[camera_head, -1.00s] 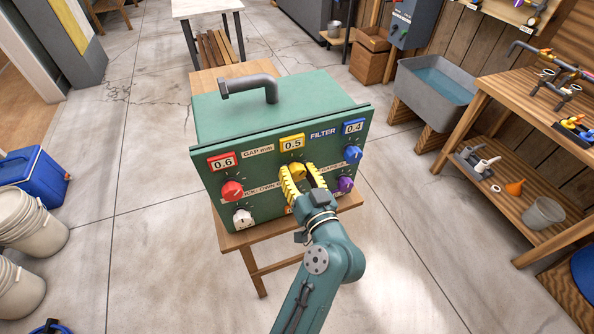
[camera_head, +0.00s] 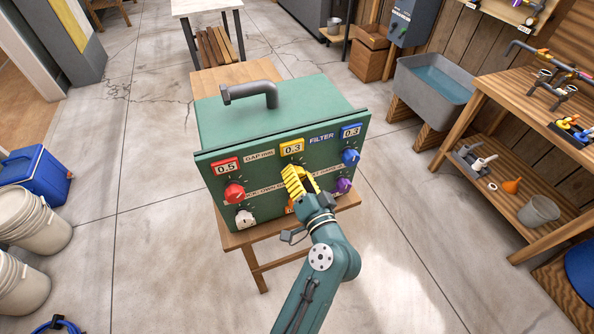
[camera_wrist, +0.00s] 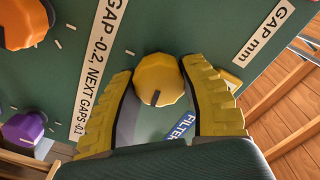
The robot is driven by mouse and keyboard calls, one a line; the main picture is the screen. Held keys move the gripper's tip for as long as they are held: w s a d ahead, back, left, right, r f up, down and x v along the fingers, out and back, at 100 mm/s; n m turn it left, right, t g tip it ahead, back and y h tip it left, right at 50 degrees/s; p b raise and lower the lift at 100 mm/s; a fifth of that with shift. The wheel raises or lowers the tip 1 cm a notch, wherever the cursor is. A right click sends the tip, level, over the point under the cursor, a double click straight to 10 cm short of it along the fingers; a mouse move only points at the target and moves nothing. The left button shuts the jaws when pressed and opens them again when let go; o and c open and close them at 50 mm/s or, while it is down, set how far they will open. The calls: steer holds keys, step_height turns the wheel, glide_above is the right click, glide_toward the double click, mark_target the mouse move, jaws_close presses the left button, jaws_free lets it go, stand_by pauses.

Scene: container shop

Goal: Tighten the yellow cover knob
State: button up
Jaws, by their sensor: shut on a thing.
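The yellow knob (camera_wrist: 158,82) sits on the green panel (camera_head: 230,190) of a box, between my gripper's two yellow ribbed fingers in the wrist view. My gripper (camera_wrist: 165,95) is shut on it, one finger along each side. The knob's dark pointer mark faces the lower part of that view. In the head view my gripper (camera_head: 301,176) reaches the panel's middle and mostly hides the yellow knob. The yellow-framed display (camera_head: 292,148) above it reads 0.3. The red-framed display (camera_head: 226,168) reads 0.5 and the blue-framed display (camera_head: 351,132) reads 0.3.
Close around my gripper are a red knob (camera_head: 234,192), a white knob (camera_head: 244,218), a blue knob (camera_head: 350,156) and a purple knob (camera_head: 343,185). The box stands on a wooden table (camera_head: 258,256). A workbench (camera_head: 500,200) is at the right. The floor between is clear.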

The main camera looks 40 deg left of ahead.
steer(key=shift+m+p, duration=0.3)
steer(key=shift+m, duration=0.4)
steer(key=o, duration=1.2)
steer(key=shift+w, duration=0.1)
steer(key=v, duration=1.2)
